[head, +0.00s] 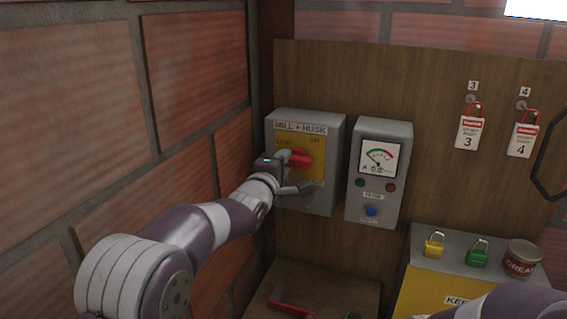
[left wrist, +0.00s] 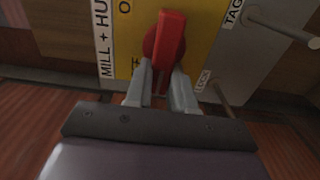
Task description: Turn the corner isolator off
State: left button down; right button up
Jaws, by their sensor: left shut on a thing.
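The corner isolator (head: 335,150) is a grey wall box labelled MILL + HUSK, with a yellow plate (head: 316,172) marked ON at the upper right. Its red handle (head: 300,157) lies roughly level, along the lettering. My left gripper (head: 287,172) is at the handle from the left. In the left wrist view, the two fingers (left wrist: 160,78) close on the near end of the red handle (left wrist: 166,38), which sticks out beyond them. The fingers hide part of the plate and its markings. My right gripper is out of view; part of my right arm shows at the lower right.
A grey meter box (head: 380,128) with a blue button is just right of the isolator. Tags 3 (head: 468,132) and 4 (head: 521,139) hang at the right. Yellow (head: 434,246) and green (head: 477,254) padlocks and a grease tin (head: 522,256) stand below. A brick wall (head: 70,90) borders the left.

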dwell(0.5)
pick_arm(q)
jog(key=c, duration=1)
grip_release()
jog(key=shift+a, duration=0.1)
jog(key=shift+o, duration=0.2)
jog(key=b+v, duration=0.4)
jog(key=v, duration=0.8)
jog(key=shift+s+b, duration=0.4)
jog(key=shift+a, duration=0.15)
